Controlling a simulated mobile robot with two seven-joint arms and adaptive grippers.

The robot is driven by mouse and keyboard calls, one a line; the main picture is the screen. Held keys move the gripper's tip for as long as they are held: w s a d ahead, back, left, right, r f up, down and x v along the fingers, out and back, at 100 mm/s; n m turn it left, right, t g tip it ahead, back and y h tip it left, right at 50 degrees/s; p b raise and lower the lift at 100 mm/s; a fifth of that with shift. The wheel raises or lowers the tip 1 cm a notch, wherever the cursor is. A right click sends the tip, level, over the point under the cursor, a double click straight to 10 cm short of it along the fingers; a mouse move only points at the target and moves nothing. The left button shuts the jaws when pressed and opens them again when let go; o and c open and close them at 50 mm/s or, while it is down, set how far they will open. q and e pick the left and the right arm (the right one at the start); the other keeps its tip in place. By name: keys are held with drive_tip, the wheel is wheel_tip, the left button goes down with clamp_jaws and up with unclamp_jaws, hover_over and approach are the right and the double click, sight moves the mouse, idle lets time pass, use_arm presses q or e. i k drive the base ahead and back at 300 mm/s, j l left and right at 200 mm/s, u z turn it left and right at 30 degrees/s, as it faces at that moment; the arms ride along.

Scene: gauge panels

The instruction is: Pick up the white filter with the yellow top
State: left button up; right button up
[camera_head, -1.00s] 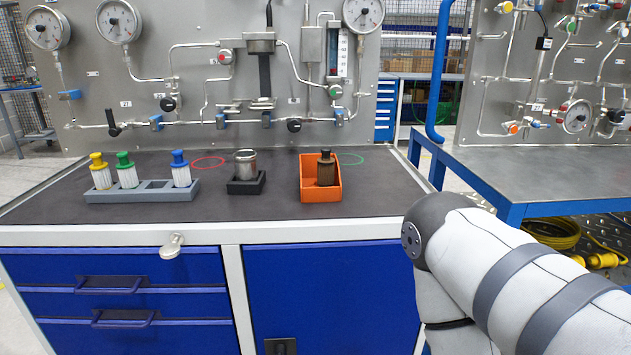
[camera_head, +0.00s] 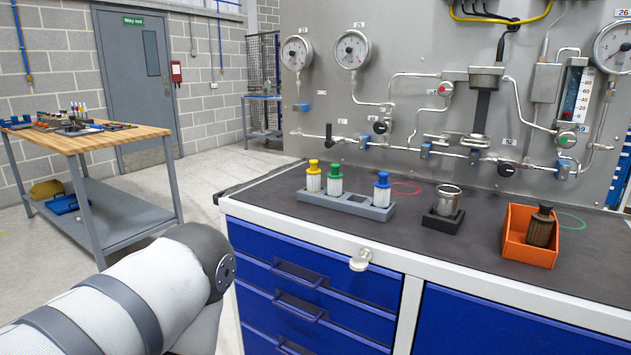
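The white filter with the yellow top (camera_head: 313,177) stands upright in the leftmost place of a grey holder (camera_head: 354,206) on the dark bench top. A white filter with a green top (camera_head: 335,180) stands beside it. A white filter with a blue top (camera_head: 382,190) stands at the holder's right end, with an empty place between green and blue. My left arm comes in at the lower left, below and left of the bench top. Neither of my grippers is in view.
The blue drawer cabinet (camera_head: 306,285) carries the bench top (camera_head: 270,194). A gauge panel (camera_head: 420,45) rises behind. A wooden table (camera_head: 110,138) stands at left.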

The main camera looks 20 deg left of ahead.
sight(314, 174)
drive_tip(key=i+j+z, duration=0.1)
drive_tip(key=j+z, duration=0.15)
drive_tip(key=j, duration=0.45)
drive_tip(key=j+z, duration=0.25)
drive_tip(key=j, duration=0.45)
